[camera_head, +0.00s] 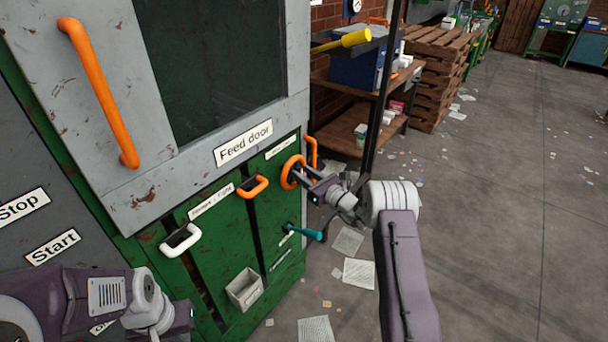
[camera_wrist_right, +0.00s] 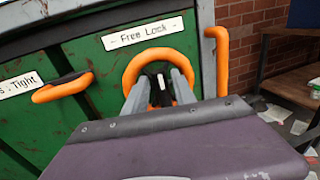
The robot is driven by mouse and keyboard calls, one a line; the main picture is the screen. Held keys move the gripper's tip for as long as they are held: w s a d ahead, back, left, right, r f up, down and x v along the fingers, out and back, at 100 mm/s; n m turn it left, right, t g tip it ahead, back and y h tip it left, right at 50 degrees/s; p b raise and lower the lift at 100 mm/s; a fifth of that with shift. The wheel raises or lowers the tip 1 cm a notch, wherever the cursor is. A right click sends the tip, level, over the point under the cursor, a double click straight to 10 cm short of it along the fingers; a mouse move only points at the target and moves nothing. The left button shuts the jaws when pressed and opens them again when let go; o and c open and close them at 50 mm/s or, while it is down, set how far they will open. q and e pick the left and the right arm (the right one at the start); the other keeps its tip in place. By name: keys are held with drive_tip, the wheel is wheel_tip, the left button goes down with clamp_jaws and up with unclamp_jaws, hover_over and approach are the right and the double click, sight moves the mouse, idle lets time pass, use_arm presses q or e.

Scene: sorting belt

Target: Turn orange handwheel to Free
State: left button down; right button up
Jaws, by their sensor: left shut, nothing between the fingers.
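The orange handwheel (camera_head: 291,172) is mounted on the green panel below the feed door; it also shows in the right wrist view (camera_wrist_right: 132,70). A "Free Lock" label (camera_wrist_right: 143,34) sits above it, Free at left and Lock at right. My right gripper (camera_head: 308,180) is at the wheel. In the right wrist view its two fingers (camera_wrist_right: 158,82) stand apart, on either side of the wheel's dark middle part; the fingertips are partly hidden and contact cannot be told. My left gripper (camera_head: 183,318) is low at the left, away from the wheel, shut and empty.
An upright orange handle (camera_wrist_right: 216,60) stands close right of the wheel. An orange pull handle (camera_head: 254,187), a white handle (camera_head: 180,241) and a teal lever (camera_head: 305,232) are on the same panel. A dark post (camera_head: 384,90) and shelf (camera_head: 350,125) stand behind. The floor at right is open.

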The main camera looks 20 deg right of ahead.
sight(290, 176)
clamp_jaws()
drive_tip(key=shift+s+a+f+n+y+b, duration=0.2)
drive_tip(key=shift+f+n+y+b, duration=0.4)
drive_tip(key=shift+n+b, duration=4.05)
drive_tip(key=shift+s+a+f+n+y+b, duration=0.25)
drive_tip(key=shift+n+y+b, duration=1.25)
drive_tip(key=shift+b, duration=5.5)
drive_tip(key=shift+s+a+f+n+b, duration=0.15)
drive_tip(key=shift+f+n+b, duration=0.4)
drive_tip(key=shift+n+b, duration=4.4)
drive_tip(key=shift+m+b, duration=0.9)
